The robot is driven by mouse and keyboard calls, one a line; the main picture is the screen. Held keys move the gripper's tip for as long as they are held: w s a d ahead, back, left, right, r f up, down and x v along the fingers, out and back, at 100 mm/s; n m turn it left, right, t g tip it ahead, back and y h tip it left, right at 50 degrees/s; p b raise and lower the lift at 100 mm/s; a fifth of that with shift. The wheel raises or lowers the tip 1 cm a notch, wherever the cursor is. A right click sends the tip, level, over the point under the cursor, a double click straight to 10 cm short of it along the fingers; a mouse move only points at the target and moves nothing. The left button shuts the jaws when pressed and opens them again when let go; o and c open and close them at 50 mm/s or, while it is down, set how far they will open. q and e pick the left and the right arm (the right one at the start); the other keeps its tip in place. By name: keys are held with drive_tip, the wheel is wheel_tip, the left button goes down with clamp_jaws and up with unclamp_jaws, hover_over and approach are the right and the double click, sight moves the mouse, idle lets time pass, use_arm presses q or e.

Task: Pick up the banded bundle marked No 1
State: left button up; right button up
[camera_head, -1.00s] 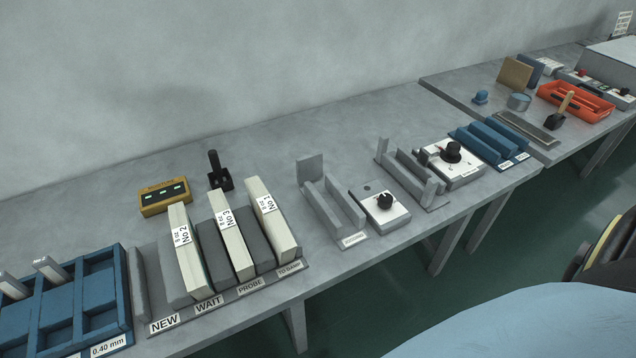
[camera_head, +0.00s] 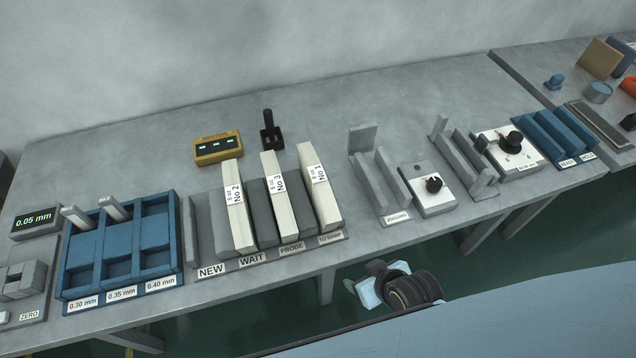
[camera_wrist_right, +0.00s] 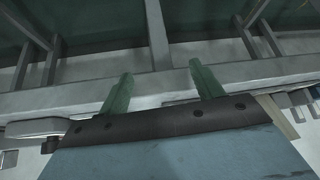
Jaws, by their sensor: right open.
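The bundle marked No 1 (camera_head: 322,205) is a cream-coloured block with a white label. It stands in the rightmost slot of the grey rack (camera_head: 270,253), behind the plate that seems to read TO CLAMP. My right gripper (camera_head: 360,279) is low in front of the table edge, below and right of the bundle, apart from it. In the right wrist view its two green fingers (camera_wrist_right: 162,86) are spread with nothing between them. My left gripper is not in view.
Bundles No 3 (camera_head: 279,205) and No 2 (camera_head: 237,215) stand left of No 1, with grey dividers between. A grey fixture (camera_head: 388,190) with a dial box (camera_head: 432,200) stands right. A black upright tool (camera_head: 270,135) and yellow meter (camera_head: 217,148) stand behind. A blue tray (camera_head: 120,290) is left.

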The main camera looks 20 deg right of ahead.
drive_tip(key=w+a+r+t, duration=0.1)
drive_tip(key=w+r+t, duration=0.15)
drive_tip(key=r, duration=0.35)
drive_tip(key=w+a+r+t+y+p, duration=0.1)
drive_tip(key=w+r+t, duration=0.15)
drive_tip(key=r, duration=0.25)
drive_tip(key=w+a+r+t, duration=0.1)
drive_tip(key=w+r+t, duration=0.15)
drive_tip(key=r, duration=0.35)
approach(318, 176)
drive_tip(key=x, duration=0.3)
drive_tip(key=shift+w, duration=0.3)
drive_tip(key=shift+f+x, duration=0.2)
drive_tip(key=shift+x, duration=2.7)
drive_tip(key=shift+s, duration=0.15)
drive_tip(key=shift+c, duration=0.4)
clamp_jaws()
drive_tip(key=shift+r, duration=0.1)
